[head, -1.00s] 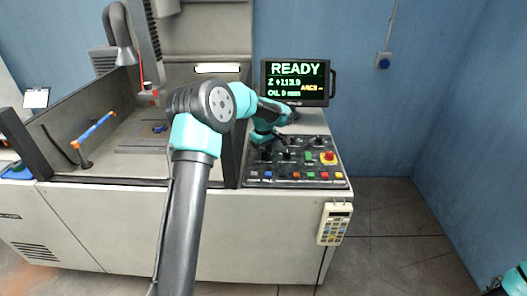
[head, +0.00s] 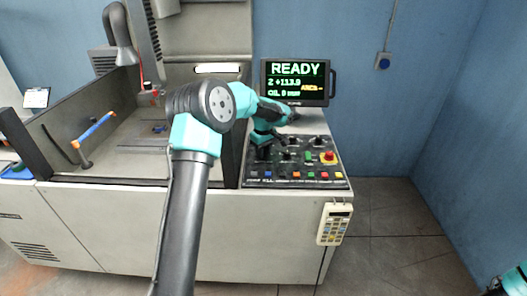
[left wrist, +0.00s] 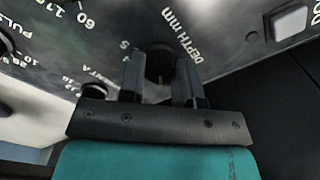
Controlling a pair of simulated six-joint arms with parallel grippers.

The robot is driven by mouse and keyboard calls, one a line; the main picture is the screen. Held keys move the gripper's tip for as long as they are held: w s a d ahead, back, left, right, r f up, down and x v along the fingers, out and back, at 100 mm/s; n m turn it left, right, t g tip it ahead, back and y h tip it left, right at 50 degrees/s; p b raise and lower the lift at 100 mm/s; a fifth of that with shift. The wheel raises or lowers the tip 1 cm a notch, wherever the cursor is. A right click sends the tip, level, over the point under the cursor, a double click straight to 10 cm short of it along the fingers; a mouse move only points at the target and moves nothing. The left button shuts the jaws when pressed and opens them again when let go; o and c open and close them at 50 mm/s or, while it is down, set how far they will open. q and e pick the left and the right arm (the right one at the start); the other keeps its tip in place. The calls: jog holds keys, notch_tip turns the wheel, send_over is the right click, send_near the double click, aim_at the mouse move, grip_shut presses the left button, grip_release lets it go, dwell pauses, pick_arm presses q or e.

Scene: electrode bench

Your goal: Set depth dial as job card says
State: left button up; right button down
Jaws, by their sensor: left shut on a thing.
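My left gripper (left wrist: 160,85) is shut on a dark round knob (left wrist: 160,60) under the "DEPTH mm" lettering in the left wrist view. The dial's pointer and scale are mostly hidden by the fingers. In the head view my left gripper (head: 265,148) is at the upper left of the black control panel (head: 262,182). The screen (head: 295,82) reads "READY", with a Z line and an "OIL 9 mm" line. A clipboard with a white sheet (head: 36,98) hangs at the far left; its writing is too small to read. Only a bit of my right arm shows at the lower right corner.
A keypad pendant (head: 334,224) hangs on the cabinet front. A tank with a blue and orange rod (head: 94,130) stands left. The floor at right is clear.

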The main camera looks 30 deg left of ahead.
pick_arm(q)
jog(key=m, duration=0.9)
jog(key=shift+m, duration=0.4)
jog(key=m, duration=0.8)
jog(key=shift+m, duration=0.4)
jog(key=o, duration=0.9)
jog(key=shift+r, duration=0.1)
notch_tip(320, 180, up, 17)
jog(key=shift+r, duration=0.15)
